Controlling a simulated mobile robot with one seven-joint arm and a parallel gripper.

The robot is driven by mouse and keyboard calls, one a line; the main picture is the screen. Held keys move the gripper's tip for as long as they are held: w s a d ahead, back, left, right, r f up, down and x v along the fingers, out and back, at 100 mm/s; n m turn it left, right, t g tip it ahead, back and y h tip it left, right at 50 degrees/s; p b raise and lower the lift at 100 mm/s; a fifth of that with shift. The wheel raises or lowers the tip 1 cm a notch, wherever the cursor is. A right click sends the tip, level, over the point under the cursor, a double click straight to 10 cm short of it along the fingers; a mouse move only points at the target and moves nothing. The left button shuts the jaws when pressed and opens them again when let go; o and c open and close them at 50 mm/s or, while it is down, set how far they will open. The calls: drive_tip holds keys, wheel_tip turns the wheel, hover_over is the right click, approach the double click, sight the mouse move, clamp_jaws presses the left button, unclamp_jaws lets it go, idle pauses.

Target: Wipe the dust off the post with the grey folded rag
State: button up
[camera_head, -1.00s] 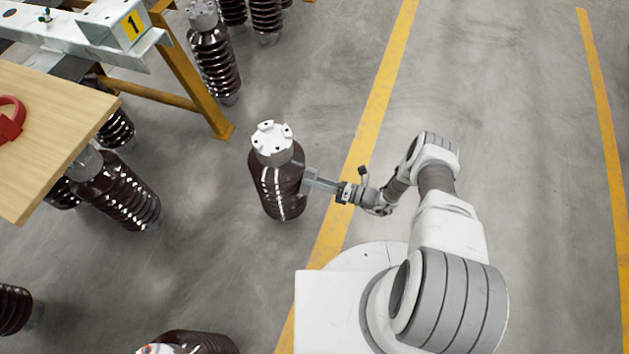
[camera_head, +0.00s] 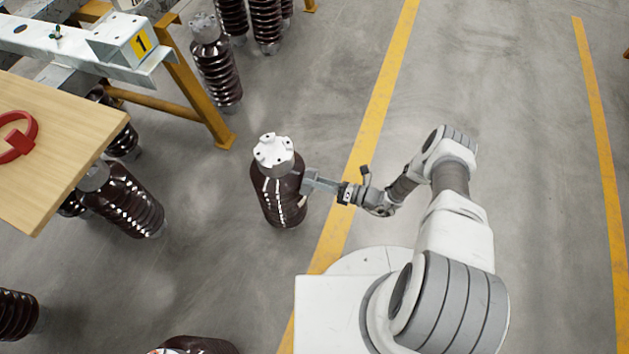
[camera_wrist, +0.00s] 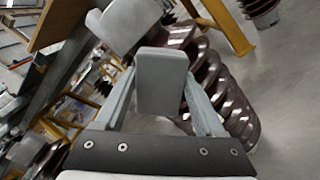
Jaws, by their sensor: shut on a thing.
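The post is a dark brown ribbed insulator (camera_head: 277,200) with a pale metal cap (camera_head: 273,153), standing upright on the floor. In the wrist view its ribs (camera_wrist: 238,108) and cap (camera_wrist: 125,24) appear tilted behind the rag. My gripper (camera_head: 312,184) is at the right side of the post, below the cap. It is shut on the grey folded rag (camera_wrist: 162,80), a pale block between the two fingers in the wrist view. The rag is at or very near the post's side; I cannot tell whether they touch. No dust can be made out, and the post's far side is hidden.
A wooden tabletop (camera_head: 60,135) with a red ring (camera_head: 33,136) is at the left. A yellow-legged frame (camera_head: 195,90) stands behind it. Other brown insulators (camera_head: 218,72) stand around, one (camera_head: 195,346) at the bottom edge. Clear floor (camera_head: 490,90) lies to the right.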

drive_tip(key=shift+f+b, duration=2.75)
drive_tip(key=shift+f, duration=2.55)
drive_tip(key=shift+a+r+p, duration=0.1)
drive_tip(key=shift+r+p, duration=2.8)
drive_tip(key=shift+r, duration=2.45)
drive_tip(key=b+v, duration=0.1)
drive_tip(key=v, duration=0.5)
drive_tip(key=shift+w, duration=0.1)
